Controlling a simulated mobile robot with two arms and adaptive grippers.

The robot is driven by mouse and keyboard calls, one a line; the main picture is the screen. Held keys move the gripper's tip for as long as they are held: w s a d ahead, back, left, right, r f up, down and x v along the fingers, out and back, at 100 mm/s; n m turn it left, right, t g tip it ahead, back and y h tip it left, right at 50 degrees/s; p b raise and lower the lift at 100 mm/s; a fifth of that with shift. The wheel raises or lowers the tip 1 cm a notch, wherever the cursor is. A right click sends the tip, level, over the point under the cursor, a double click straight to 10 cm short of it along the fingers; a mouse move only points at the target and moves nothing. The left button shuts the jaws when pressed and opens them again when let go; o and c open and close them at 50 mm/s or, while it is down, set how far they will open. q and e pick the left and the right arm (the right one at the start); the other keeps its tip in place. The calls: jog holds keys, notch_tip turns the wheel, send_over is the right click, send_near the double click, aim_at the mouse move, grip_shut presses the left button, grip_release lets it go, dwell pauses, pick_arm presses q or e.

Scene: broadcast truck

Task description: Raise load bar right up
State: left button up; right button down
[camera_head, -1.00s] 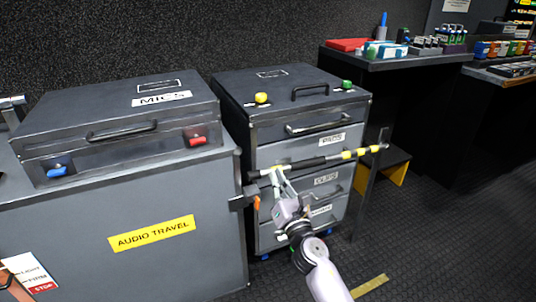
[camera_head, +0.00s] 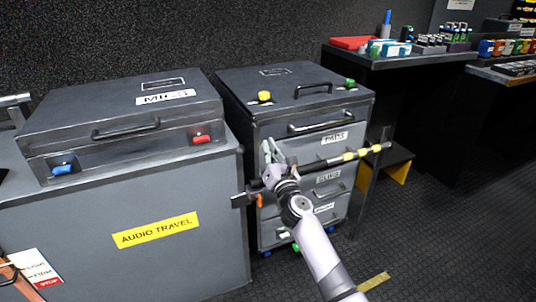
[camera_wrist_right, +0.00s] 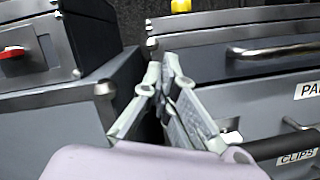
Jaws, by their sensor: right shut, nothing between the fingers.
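The load bar (camera_head: 357,154) is a black bar with yellow stripes. It runs across the front of the drawer cabinet to a post on the right. Its left part is hidden behind my right gripper in the head view. My right gripper (camera_head: 268,151) is shut and empty, at the cabinet's left front edge, above and left of the bar's visible part. In the right wrist view, the fingertips (camera_wrist_right: 161,80) are together, and the black bar (camera_wrist_right: 287,145) shows at lower right, apart from them. My left gripper is not in view.
The drawer cabinet (camera_head: 278,122) stands beside the grey MICS case (camera_head: 120,118) on its counter. A bracket with an orange tab (camera_head: 259,200) sits between them.

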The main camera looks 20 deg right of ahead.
jog(key=shift+d+r+p, duration=0.35)
jog(key=shift+r+p, duration=0.15)
jog(key=shift+r, duration=0.35)
dwell(1.0)
